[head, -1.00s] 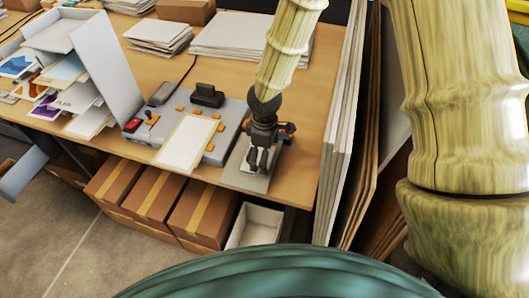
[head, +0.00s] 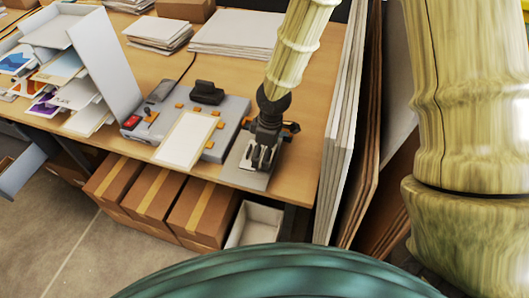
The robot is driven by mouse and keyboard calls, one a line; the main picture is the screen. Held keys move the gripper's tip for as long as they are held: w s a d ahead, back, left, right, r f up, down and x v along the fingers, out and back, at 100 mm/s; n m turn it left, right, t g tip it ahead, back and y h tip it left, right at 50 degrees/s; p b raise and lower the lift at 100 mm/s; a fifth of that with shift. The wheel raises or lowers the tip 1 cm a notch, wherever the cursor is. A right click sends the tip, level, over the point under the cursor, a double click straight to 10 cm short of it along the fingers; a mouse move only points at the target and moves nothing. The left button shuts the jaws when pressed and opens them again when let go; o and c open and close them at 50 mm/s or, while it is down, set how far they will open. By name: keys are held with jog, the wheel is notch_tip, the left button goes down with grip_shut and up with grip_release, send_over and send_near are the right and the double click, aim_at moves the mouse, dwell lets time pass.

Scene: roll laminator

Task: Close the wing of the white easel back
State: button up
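A pale grey-white flat piece (head: 240,177), which looks like the easel back, lies at the front edge of the wooden table, right of the laminator. A narrow white strip, perhaps its wing, shows at its left beside my gripper; how far it stands open is unclear. My gripper (head: 262,166) points down over the piece, with its fingertips at or just above it. The gripper covers much of the piece. I cannot tell whether the fingers touch it or hold anything.
A grey laminator (head: 232,112) with orange parts and a cream-edged white card (head: 186,138) is just left. White paper stacks (head: 236,34) lie behind. Upright boards (head: 344,140) stand close on the right. Cardboard boxes (head: 205,212) and an open white bin (head: 256,223) are below the table edge.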

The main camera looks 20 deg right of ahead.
jog(key=shift+s+d+f+t+y+b, duration=0.2)
jog(key=shift+f+t+y+b, duration=0.1)
jog(key=shift+t+y+b, duration=0.25)
jog(key=shift+r+y, duration=0.1)
jog(key=shift+y, duration=0.25)
jog(key=o, duration=0.9)
jog(key=shift+r, duration=0.2)
jog(key=v, duration=1.1)
jog(key=shift+d+r, duration=0.15)
jog(key=shift+r, duration=0.15)
